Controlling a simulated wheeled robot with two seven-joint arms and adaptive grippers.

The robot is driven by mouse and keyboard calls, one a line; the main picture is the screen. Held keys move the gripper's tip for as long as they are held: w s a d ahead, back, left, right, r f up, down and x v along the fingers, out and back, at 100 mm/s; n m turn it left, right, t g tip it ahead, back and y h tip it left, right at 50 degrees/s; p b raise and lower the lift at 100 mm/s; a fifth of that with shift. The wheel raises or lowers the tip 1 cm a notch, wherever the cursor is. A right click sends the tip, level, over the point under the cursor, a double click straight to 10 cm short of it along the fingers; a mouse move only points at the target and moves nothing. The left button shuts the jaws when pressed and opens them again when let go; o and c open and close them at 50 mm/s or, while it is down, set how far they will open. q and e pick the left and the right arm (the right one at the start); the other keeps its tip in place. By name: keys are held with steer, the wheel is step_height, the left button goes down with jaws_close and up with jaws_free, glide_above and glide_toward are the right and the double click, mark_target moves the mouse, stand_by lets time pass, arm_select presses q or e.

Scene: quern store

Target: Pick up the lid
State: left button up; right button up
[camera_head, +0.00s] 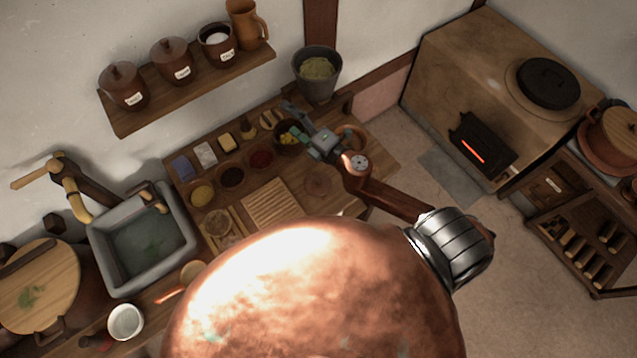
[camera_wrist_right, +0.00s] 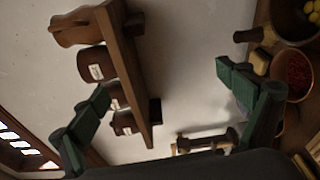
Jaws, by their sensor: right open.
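Several lids show in the head view. Two brown jars on the wall shelf wear knobbed lids, the left jar lid (camera_head: 119,73) and the middle jar lid (camera_head: 171,47). A large round wooden lid (camera_head: 40,285) covers a pot at the lower left. A black round lid (camera_head: 548,82) lies on the stove top. I cannot tell which one is meant. My right gripper (camera_head: 291,121) is open over the back of the worktop, near a bowl of yellow pieces. In the right wrist view its green fingers (camera_wrist_right: 163,85) are spread wide and empty, facing the wall and shelf. My left gripper is out of view.
The wall shelf (camera_head: 195,90) also carries an open jar and an orange jug (camera_head: 246,24). The worktop holds several bowls, blocks and a slatted board (camera_head: 272,202). A grey bucket (camera_head: 317,74) stands behind. A sink (camera_head: 143,240) is at left. My body hides the lower middle.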

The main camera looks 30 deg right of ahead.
steer(key=s+a+n+g+y, duration=0.25)
steer(key=a+n+y, duration=0.25)
steer(key=a+n, duration=0.25)
steer(key=n+g+h, duration=0.6)
steer(key=n+g, duration=0.6)
steer(key=n, duration=0.4)
glide_above(319, 181)
steer(key=d, duration=0.2)
steer(key=shift+t, duration=0.25)
steer(key=f, duration=1.5)
steer(key=s+f, duration=0.1)
steer(key=f, duration=0.6)
steer(key=shift+d+f, duration=0.1)
steer(key=shift+f, duration=0.05)
steer(key=shift+x, duration=0.95)
steer(key=x, duration=0.3)
steer(key=p+x, duration=0.1)
steer(key=x, duration=0.1)
steer(key=shift+s+f, duration=0.2)
steer(key=shift+f, duration=0.2)
steer(key=shift+c, duration=0.3)
